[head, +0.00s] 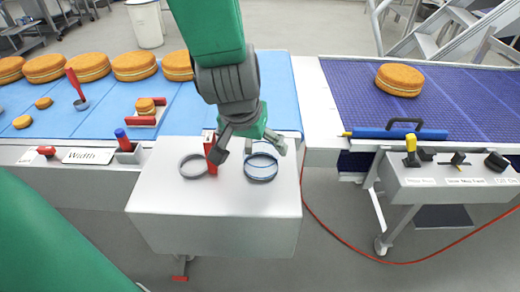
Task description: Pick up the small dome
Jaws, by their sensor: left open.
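Two small golden-brown domed pieces lie at the left of the blue belt: one (44,102) farther back and one (22,121) nearer the front edge. I cannot tell which is the small dome. My left gripper (249,150) is open, its fingers spread and pointing down over the white front table. It is well to the right of both domes, near a dark blue ring (261,168), and nothing shows between its fingers. My right gripper is not in view.
Large filled rounds (89,67) line the back of the blue belt (120,97). A red-handled tool (75,86) stands near the domes. A grey ring (193,166) lies on the white table (220,207).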

